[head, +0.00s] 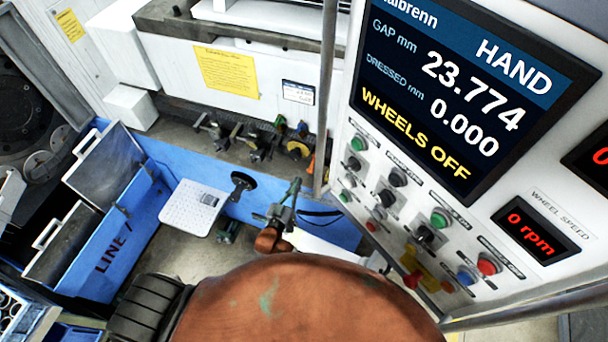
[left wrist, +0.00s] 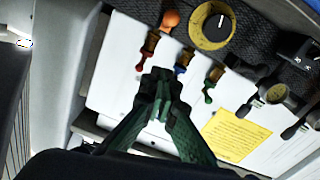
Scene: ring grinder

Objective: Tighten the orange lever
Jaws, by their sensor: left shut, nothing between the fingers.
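In the head view, that area lies partly behind a grey post. My left gripper (left wrist: 159,82) has green fingers that are shut and empty. They point toward the row of small levers, below the orange knob in the picture and apart from it. In the head view, the left gripper (head: 289,193) stands in front of the machine's lower front. My right gripper is not in view.
Small red (left wrist: 141,64), blue (left wrist: 181,68) and green (left wrist: 208,97) levers sit close around the fingertips. A yellow label (left wrist: 236,134) is to the right. In the head view, a control panel (head: 440,255) and the grey post (head: 326,90) stand right; a blue trough (head: 120,235) is left.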

